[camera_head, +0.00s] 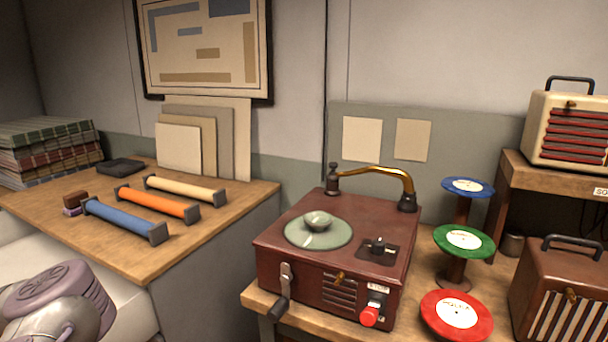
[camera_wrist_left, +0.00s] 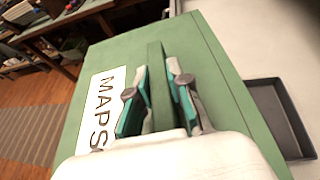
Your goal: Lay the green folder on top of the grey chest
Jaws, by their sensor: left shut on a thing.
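The green folder (camera_wrist_left: 110,52) fills the middle of the left wrist view, with a white label reading "MAPS". My left gripper (camera_wrist_left: 157,68) has its two teal-padded fingers closed on a raised green ridge on the folder. The near part of the folder is hidden behind the gripper body. The folder and the left gripper's fingers do not show in the head view. I cannot make out a grey chest for certain in either view. My right gripper is not in view.
A wooden-topped counter (camera_head: 232,192) holds blue, orange and cream tubes and a stack of plaid cloth (camera_head: 45,150). A red-brown record player (camera_head: 340,240) and coloured discs stand to the right. A dark grey tray (camera_wrist_left: 283,120) lies beside the folder in the wrist view.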

